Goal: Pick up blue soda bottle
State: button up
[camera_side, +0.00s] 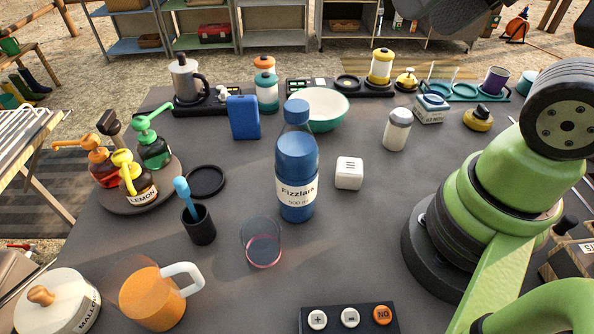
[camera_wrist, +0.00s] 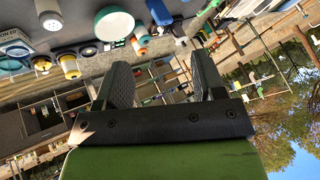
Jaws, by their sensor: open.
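The blue soda bottle (camera_side: 297,155) stands upright near the middle of the grey table in the side view. It has a clear neck, a blue cap and a white label reading "Fizzla…". My gripper (camera_wrist: 164,78) shows in the wrist view with its two dark fingers spread apart and nothing between them. It points past the table toward the shelves and outdoor background, away from the bottle. I cannot make out the bottle for certain in the wrist view.
A blue box (camera_side: 243,117) and a teal-rimmed bowl (camera_side: 343,110) stand behind the bottle. A button panel (camera_side: 349,319) lies at the front edge.

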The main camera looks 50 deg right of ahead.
jog(key=w+a+n+g, duration=0.2)
jog(key=w+a+g, duration=0.1)
jog(key=w, duration=0.2)
jog(key=n+g+h, duration=0.2)
jog(key=n+g, duration=0.1)
jog(key=g, duration=0.1)
send_over(296, 105)
jog(key=f, duration=0.3)
jog(key=shift+s, duration=0.35)
jog(key=shift+f, duration=0.35)
jog(key=f, duration=0.9)
jog(key=shift+w+f, duration=0.2)
jog(key=shift+w, duration=0.15)
grip_shut()
